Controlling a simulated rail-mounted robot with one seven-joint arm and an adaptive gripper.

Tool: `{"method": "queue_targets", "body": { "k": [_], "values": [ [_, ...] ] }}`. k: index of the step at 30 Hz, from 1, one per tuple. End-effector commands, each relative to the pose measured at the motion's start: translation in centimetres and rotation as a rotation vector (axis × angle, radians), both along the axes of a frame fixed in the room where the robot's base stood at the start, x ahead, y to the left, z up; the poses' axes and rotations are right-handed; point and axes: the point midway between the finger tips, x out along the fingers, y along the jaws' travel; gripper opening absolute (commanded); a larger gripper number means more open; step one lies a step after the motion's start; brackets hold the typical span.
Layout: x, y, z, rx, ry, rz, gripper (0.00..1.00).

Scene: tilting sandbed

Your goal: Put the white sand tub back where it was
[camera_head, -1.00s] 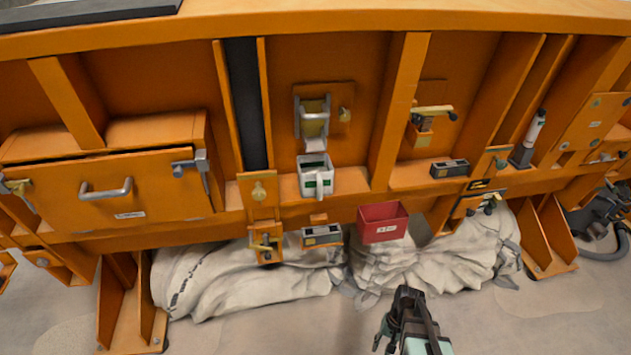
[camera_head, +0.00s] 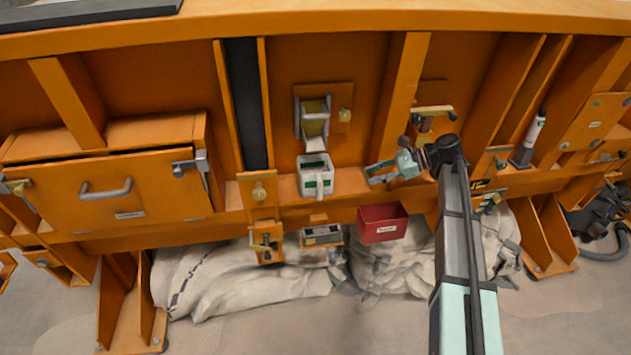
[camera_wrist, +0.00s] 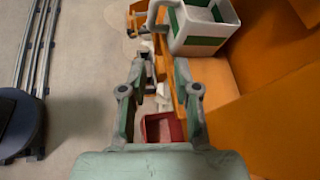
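The white sand tub (camera_head: 316,181) has a green patch on its front and a handle. It stands upright on the orange ledge below a metal chute (camera_head: 313,122). In the wrist view the tub (camera_wrist: 203,33) is at the upper right, with its open top and green inside showing. My gripper (camera_head: 372,172) is just right of the tub at about ledge height, apart from it. In the wrist view my gripper (camera_wrist: 160,68) has its two fingers spread with no object held between them.
A red bin (camera_head: 383,229) hangs below the ledge, under my gripper. An orange drawer box (camera_head: 130,185) is at the left. Upright ribs (camera_head: 400,95) divide the wall. Pale sacks (camera_head: 240,280) lie below.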

Motion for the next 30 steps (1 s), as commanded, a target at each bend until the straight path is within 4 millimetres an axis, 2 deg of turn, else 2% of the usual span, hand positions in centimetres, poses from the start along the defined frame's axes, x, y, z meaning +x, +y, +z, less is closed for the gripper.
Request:
{"method": "queue_targets", "body": {
  "k": [3,6,11,24,30],
  "values": [
    [-0.7,0.4,1.0,0.054,0.14,-0.015,0.31],
    [-1.1,0.5,1.1,0.058,0.218,-0.032,0.31],
    [-1.3,1.4,0.7,0.054,0.259,-0.048,0.31],
    [-1.8,8.8,-2.3,0.053,0.259,-0.047,0.31],
    [-1.8,11.2,-3.4,0.053,0.257,-0.049,0.31]
  ]
}}
